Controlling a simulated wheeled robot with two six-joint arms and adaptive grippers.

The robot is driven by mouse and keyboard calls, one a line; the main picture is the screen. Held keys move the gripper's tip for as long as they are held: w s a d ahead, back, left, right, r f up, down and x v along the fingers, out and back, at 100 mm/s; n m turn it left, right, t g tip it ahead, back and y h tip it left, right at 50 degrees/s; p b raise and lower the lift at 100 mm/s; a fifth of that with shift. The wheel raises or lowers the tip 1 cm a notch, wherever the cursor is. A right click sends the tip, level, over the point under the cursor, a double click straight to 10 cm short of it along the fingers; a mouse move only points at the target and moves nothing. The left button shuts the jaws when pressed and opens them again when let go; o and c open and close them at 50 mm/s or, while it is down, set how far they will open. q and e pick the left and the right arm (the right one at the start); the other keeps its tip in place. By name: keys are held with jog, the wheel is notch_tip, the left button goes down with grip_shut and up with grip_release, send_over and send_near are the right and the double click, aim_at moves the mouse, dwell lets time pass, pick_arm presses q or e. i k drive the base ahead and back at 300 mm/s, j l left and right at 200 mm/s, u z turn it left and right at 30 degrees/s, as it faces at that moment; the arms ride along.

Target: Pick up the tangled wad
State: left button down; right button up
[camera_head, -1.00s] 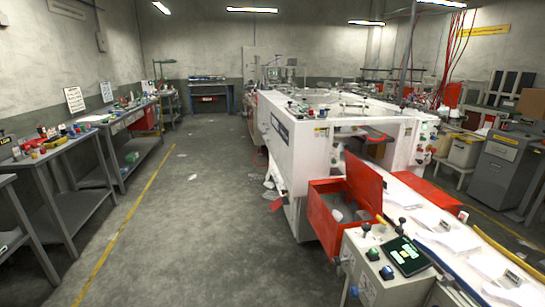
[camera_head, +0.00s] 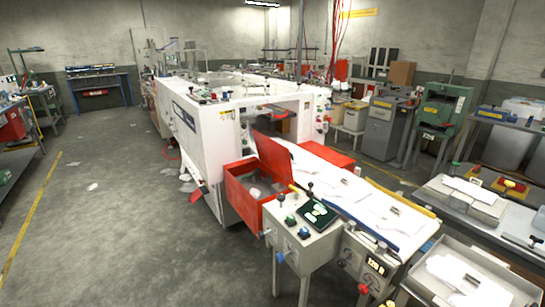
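I cannot make out the tangled wad for certain. Pale crumpled material (camera_head: 256,192) shows inside the open red box (camera_head: 242,196) at the near end of the white machine. Pale scraps (camera_head: 187,180) also lie on the floor beside the machine's left side. These are too small to tell whether either is the wad. Neither of my grippers is in view.
The long white machine (camera_head: 205,128) fills the middle. A control stand with a dark screen (camera_head: 318,214) is in front of the red box. A white feed table (camera_head: 352,200) extends right. The grey floor (camera_head: 110,235) at left is open.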

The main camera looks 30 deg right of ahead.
aim_at(255, 193)
jog(key=i+z, duration=0.15)
jog(key=z, duration=0.3)
jog(key=i+j+z, duration=0.1)
jog(key=z, duration=0.35)
